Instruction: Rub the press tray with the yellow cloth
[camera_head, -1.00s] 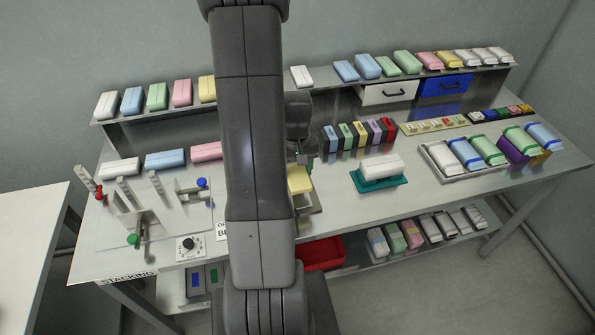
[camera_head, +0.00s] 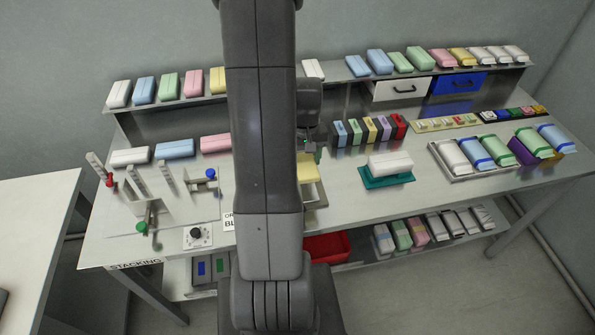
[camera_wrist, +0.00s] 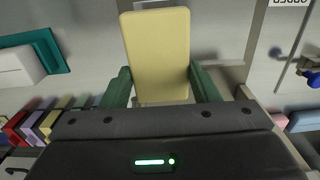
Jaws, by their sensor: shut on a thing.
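The yellow cloth (camera_wrist: 156,50) is a flat yellow pad held between the two green fingers of my gripper (camera_wrist: 161,85). In the head view the cloth (camera_head: 308,168) shows just right of my arm, over the press tray (camera_head: 315,196). The tray is a pale, shallow tray with a brownish rim, and my arm hides much of it. In the wrist view, part of what looks like the tray (camera_wrist: 226,40) shows behind the cloth. I cannot tell whether the cloth touches it.
A white block on a teal base (camera_head: 387,178) stands right of the tray. A row of coloured blocks (camera_head: 370,130) stands behind. The stacking fixture (camera_head: 150,205) and a dial (camera_head: 198,236) are left of my arm. A red bin (camera_head: 327,246) sits below.

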